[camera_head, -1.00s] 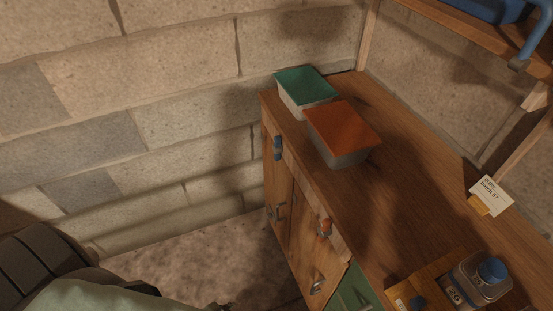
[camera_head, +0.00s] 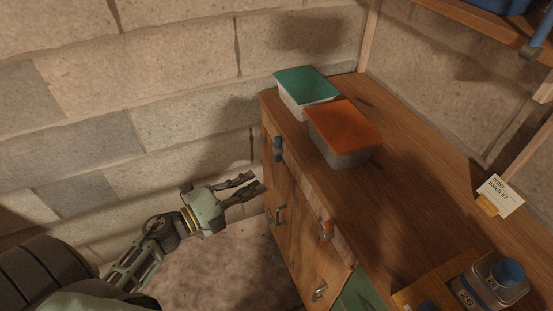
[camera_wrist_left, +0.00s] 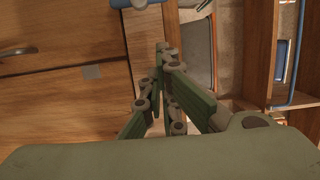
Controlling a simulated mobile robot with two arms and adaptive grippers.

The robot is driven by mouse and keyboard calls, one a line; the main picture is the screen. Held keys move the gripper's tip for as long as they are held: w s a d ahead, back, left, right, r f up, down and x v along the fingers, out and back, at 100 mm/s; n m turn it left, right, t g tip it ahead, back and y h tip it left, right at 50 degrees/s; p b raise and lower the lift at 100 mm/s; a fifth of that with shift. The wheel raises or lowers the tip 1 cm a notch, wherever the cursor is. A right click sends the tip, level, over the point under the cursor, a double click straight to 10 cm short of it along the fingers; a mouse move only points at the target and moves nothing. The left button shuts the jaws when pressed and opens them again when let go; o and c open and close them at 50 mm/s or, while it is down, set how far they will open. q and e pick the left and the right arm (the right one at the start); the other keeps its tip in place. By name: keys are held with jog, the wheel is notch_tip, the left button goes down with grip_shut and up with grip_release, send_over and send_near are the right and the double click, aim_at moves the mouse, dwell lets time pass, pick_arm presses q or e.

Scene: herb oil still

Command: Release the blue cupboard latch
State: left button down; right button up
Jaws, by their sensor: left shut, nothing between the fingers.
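The blue latch (camera_head: 278,148) sits upright on the front of the wooden cupboard (camera_head: 285,195), near its far top corner. My left gripper (camera_head: 257,182) is beside the cupboard front, lower than the blue latch and to its left. Its fingers are shut with nothing between them, and it appears apart from the latch. In the left wrist view the gripper (camera_wrist_left: 166,58) points towards the wood, and a blue piece (camera_wrist_left: 122,3) shows at the top edge, probably the latch. My right gripper is not in view.
An orange latch (camera_head: 327,229) and metal handles (camera_head: 280,214) are on the cupboard front. On top stand a green-lidded box (camera_head: 306,84), an orange-lidded box (camera_head: 343,128), a label card (camera_head: 500,195) and a blue-capped jar (camera_head: 490,285). The floor left of the cupboard is clear.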

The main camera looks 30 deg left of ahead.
aim_at(277, 150)
pick_arm(q)
jog(key=p+x, duration=0.1)
jog(key=x, duration=0.8)
jog(key=shift+w+r+p, duration=0.15)
jog(key=shift+w+p, duration=0.05)
jog(key=shift+p, duration=0.1)
jog(key=w+a, duration=0.1)
jog(key=w, duration=0.1)
jog(key=shift+w+a, duration=0.3)
jog(key=shift+a, duration=0.05)
jog(key=shift+w+a, duration=0.3)
jog(key=shift+a, duration=0.1)
jog(key=shift+r+p, duration=0.15)
jog(key=shift+p, duration=0.4)
jog(key=shift+a+n, duration=0.1)
jog(key=shift+n, duration=0.3)
jog(key=shift+w+p, duration=0.1)
jog(key=shift+p, duration=0.2)
